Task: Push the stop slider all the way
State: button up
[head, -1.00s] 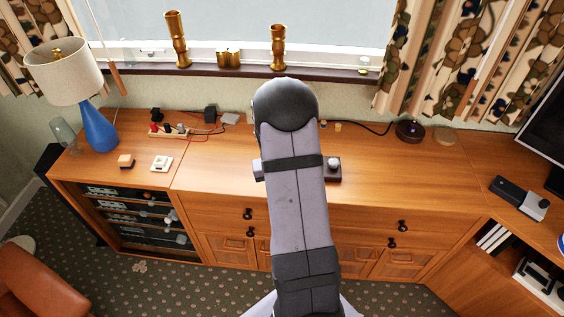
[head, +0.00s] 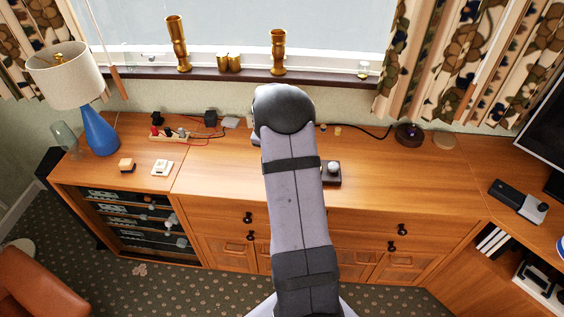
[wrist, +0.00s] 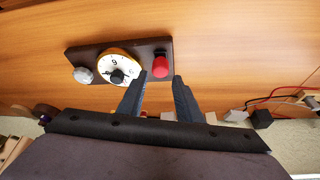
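In the wrist view, a dark board (wrist: 150,46) lies on the wooden cabinet top. It carries a white clock-like dial (wrist: 103,66) with a yellow rim and black centre knob, a pale round knob (wrist: 83,75) and a red block (wrist: 161,66), which looks like the stop slider. My gripper (wrist: 160,77) is open, with its two dark fingers apart. The red block shows between and just beyond the fingertips; I cannot tell whether they touch it. In the head view my arm hides the gripper and most of the board; the pale knob (head: 333,167) shows beside it.
Sockets and cables (head: 172,134) lie at the back left of the cabinet top (head: 400,183). A blue lamp (head: 101,133) stands farther left. A dark round device (head: 409,134) is at the back right. The top right of the board is mostly clear.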

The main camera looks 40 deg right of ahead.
jog(key=shift+p+x, duration=0.65)
jog(key=shift+x, duration=2.1)
jog(key=c, duration=0.8)
